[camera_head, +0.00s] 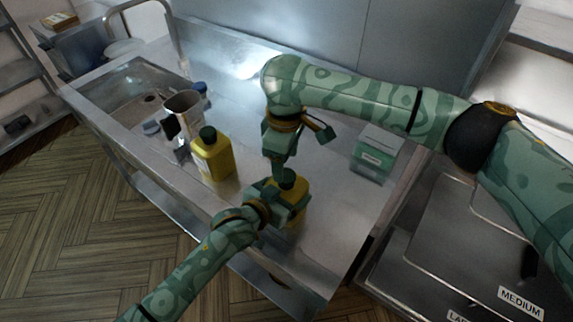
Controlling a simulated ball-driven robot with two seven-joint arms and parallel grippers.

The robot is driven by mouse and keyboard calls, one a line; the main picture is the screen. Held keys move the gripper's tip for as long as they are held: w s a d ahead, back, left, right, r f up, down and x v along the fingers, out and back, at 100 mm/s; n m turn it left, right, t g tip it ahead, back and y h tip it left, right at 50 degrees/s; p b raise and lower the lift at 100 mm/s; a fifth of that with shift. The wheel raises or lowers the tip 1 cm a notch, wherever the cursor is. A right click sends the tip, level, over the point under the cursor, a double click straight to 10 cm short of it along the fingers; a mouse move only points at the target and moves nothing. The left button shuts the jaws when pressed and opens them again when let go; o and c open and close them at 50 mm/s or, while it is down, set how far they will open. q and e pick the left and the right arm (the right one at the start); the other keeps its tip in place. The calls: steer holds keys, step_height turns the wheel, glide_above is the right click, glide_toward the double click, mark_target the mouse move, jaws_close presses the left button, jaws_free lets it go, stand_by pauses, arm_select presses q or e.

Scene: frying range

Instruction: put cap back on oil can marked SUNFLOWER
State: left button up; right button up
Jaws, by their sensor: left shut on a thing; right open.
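A yellow oil can (297,213) stands near the front edge of the steel counter. My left gripper (284,197) is shut on it and hides much of its body. A dark green piece (288,176) shows at the can's top; I cannot tell whether it is the cap seated, or resting there. My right gripper (302,150) is open just above and behind the can's top. No lettering is readable on either can, so I cannot tell which is marked SUNFLOWER.
A metal container (184,104) and a blue-topped item (200,88) stand by the sink (130,85). A green-and-white box (377,153) sits right of my grippers. Lidded fryer wells (450,240) lie at the right. The counter's back middle is clear.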

mark_target(286, 175)
arm_select(q)
steer(key=shift+f, duration=0.1)
arm_select(e)
steer(key=shift+r, duration=0.1)
steer(key=shift+c, duration=0.4)
steer(key=shift+a+r, duration=0.15)
steer(key=shift+a, duration=0.05)
steer(key=shift+a+r+n, duration=0.2)
steer(key=shift+r+n, duration=0.25)
steer(key=shift+n, duration=0.25)
steer(key=n, duration=0.2)
steer(key=r+n, duration=0.1)
steer(key=n, duration=0.1)
steer(key=shift+r+n+y, duration=0.15)
steer(key=shift+n+y, duration=0.15)
steer(key=n, duration=0.2)
steer(key=r+n, duration=0.1)
steer(key=n, duration=0.2)
steer(key=shift+d, duration=0.15)
steer(key=n, duration=0.4)
steer(key=shift+w+d, duration=0.1)
steer(key=shift+d, duration=0.2)
steer(key=shift+f, duration=4)
